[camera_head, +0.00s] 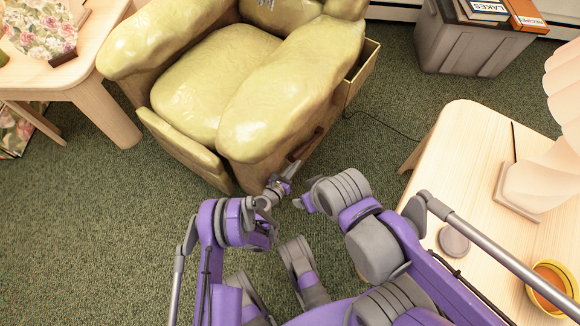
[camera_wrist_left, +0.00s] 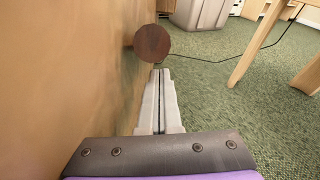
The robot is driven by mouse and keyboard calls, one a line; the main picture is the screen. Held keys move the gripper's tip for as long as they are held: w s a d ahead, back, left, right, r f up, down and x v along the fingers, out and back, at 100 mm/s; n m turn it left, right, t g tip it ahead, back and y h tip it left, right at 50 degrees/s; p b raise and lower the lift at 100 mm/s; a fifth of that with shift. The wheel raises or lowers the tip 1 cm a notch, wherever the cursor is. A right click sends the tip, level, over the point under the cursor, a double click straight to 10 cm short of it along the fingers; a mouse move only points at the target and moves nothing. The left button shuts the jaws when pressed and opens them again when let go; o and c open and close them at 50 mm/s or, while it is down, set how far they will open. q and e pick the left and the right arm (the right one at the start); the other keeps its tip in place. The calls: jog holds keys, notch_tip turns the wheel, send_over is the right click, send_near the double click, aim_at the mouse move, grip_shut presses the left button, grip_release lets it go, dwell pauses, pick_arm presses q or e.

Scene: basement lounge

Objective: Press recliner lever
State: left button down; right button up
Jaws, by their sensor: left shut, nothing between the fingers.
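The recliner (camera_head: 190,95) is a shiny yellow-green armchair at the top of the head view. Its lever (camera_wrist_left: 152,43) shows in the left wrist view as a dark reddish-brown round end beside the chair's tan side panel. In the head view the lever (camera_head: 319,133) is a small brown piece low on the chair's right side. My left gripper (camera_head: 296,165) is shut and empty beside that side. In the left wrist view its fingertips (camera_wrist_left: 161,72) point at the lever's lower edge; I cannot tell if they touch it. My right arm's end (camera_head: 302,203) is close by, its fingers unclear.
A light wooden table (camera_head: 465,150) stands at right with a lamp (camera_head: 535,180), a round grey item (camera_head: 454,241) and a yellow bowl (camera_head: 553,285). A grey bin (camera_head: 465,45) with books is behind. Another wooden table (camera_head: 70,75) is at left. A thin cord (camera_head: 385,124) crosses the carpet.

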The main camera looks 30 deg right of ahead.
pick_arm(q)
jog(key=shift+w+d+r, duration=0.2)
jog(key=shift+r, duration=0.05)
pick_arm(e)
jog(key=shift+w+d, duration=0.15)
jog(key=shift+w, duration=0.2)
pick_arm(q)
jog(key=shift+r, duration=0.1)
